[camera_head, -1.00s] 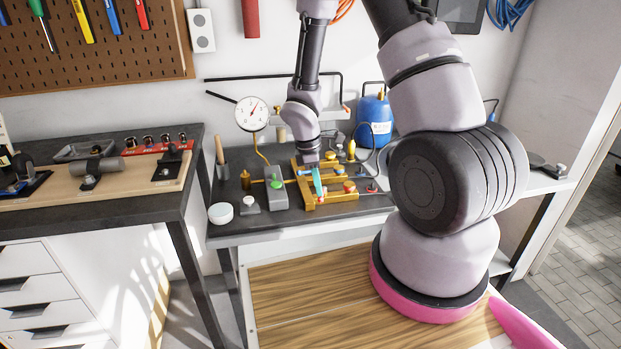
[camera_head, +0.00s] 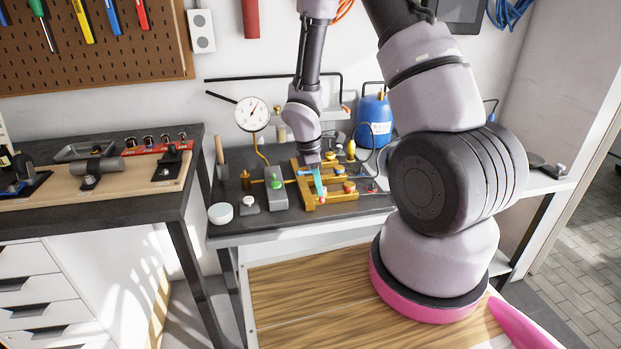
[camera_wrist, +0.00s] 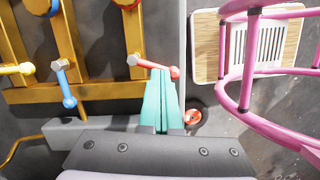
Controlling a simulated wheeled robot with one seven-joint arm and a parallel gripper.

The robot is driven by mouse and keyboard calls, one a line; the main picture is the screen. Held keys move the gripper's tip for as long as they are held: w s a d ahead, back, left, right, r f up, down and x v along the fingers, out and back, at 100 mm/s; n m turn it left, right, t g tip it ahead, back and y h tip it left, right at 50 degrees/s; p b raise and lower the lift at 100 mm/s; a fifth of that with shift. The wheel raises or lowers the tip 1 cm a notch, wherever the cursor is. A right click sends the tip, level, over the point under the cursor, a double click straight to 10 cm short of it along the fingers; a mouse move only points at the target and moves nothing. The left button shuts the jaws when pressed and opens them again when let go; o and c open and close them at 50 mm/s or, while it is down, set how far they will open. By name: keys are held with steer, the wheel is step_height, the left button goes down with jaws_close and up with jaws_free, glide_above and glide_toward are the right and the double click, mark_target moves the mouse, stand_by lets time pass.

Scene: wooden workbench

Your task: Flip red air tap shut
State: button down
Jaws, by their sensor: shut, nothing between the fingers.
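The red air tap (camera_wrist: 151,66) sits on the brass manifold (camera_wrist: 88,92) in the wrist view. It has a hex nut, and its red lever points right, tilted slightly down, across the line of its brass branch. My gripper (camera_wrist: 160,74) has teal fingers closed together, with the tips right at the red lever. They partly cover it, and I cannot tell if they touch it. In the head view my gripper (camera_head: 322,194) is low over the front of the manifold (camera_head: 345,206), with a small red bit at its tips.
A blue tap (camera_wrist: 65,84) and a yellow tap (camera_wrist: 20,69) are left of the red one. A round red knob (camera_wrist: 193,117) lies right of my fingers. A dial gauge (camera_head: 252,114) and a blue tank (camera_head: 375,120) stand behind the manifold.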

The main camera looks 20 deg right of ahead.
steer(key=shift+s+d+n, duration=0.15)
steer(key=shift+n, duration=0.15)
stand_by(1.7)
stand_by(0.3)
steer(key=shift+w+d, duration=0.4)
steer(key=shift+w, duration=0.3)
steer(key=shift+a, duration=0.1)
steer(key=shift+w+a+r, duration=0.1)
steer(key=shift+a+r, duration=0.15)
steer(key=shift+w+a+r, duration=0.2)
steer(key=shift+a+r, duration=0.25)
steer(key=shift+a, duration=0.2)
steer(key=shift+w+a+r, duration=0.15)
steer(key=shift+a+r, duration=0.25)
steer(key=shift+a, duration=0.2)
step_height(320, 180, up, 10)
steer(key=a, duration=0.2)
steer(key=shift+w, duration=0.35)
steer(key=shift+f, duration=0.1)
